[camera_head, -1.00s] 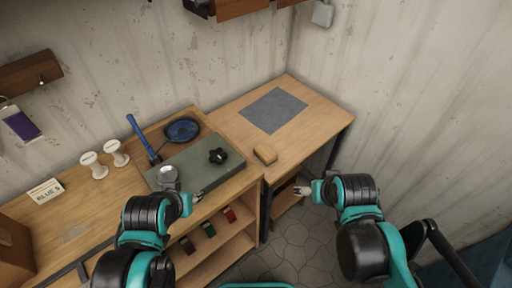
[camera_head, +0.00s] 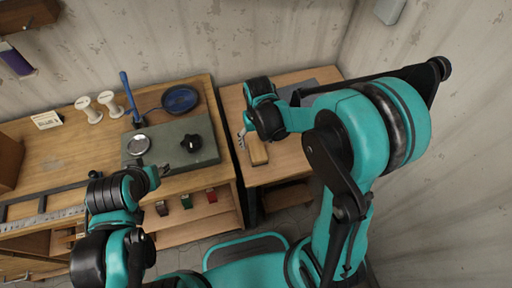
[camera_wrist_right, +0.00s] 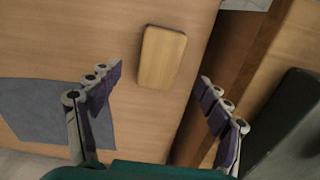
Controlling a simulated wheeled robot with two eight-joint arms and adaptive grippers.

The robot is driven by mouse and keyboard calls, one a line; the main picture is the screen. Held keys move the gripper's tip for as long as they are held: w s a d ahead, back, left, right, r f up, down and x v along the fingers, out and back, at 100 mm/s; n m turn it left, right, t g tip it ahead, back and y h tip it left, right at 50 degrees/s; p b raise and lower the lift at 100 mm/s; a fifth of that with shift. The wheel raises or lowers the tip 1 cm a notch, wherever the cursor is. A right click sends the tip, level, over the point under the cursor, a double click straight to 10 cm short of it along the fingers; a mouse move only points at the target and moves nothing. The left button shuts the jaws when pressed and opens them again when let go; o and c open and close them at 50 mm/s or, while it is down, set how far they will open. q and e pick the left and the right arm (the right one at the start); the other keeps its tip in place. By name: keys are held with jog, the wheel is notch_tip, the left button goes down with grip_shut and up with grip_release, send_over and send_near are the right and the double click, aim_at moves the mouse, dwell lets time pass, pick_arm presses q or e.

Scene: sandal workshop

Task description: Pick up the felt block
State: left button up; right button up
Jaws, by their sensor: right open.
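The felt block (camera_head: 257,150), a tan rounded block, lies on the right-hand wooden table near its left edge. In the right wrist view the block (camera_wrist_right: 161,57) lies flat on the wood, ahead of my fingertips. My right gripper (camera_head: 243,128) is above the table by the block's far end. In the wrist view its fingers (camera_wrist_right: 160,82) are spread wide, with nothing between them. My left gripper (camera_head: 162,171) is at the front of the left bench; its fingers are too small to read.
A green-grey slab (camera_head: 205,130) on the left bench carries a black knob (camera_head: 190,143) and a silver round piece (camera_head: 138,144). A blue pan (camera_head: 180,98) lies behind. A grey mat (camera_wrist_right: 40,108) lies on the right table beside the block. Bare wood surrounds the block.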

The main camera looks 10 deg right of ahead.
aim_at(258, 150)
jog(key=shift+a+f+b, duration=0.2)
jog(key=shift+f+b, duration=0.15)
jog(key=shift+f, duration=0.7)
notch_tip(258, 150, down, 5)
jog(key=shift+w+d+f+b, duration=0.1)
jog(key=shift+d+b, duration=0.05)
jog(key=shift+b, duration=1.1)
jog(key=c, duration=1.3)
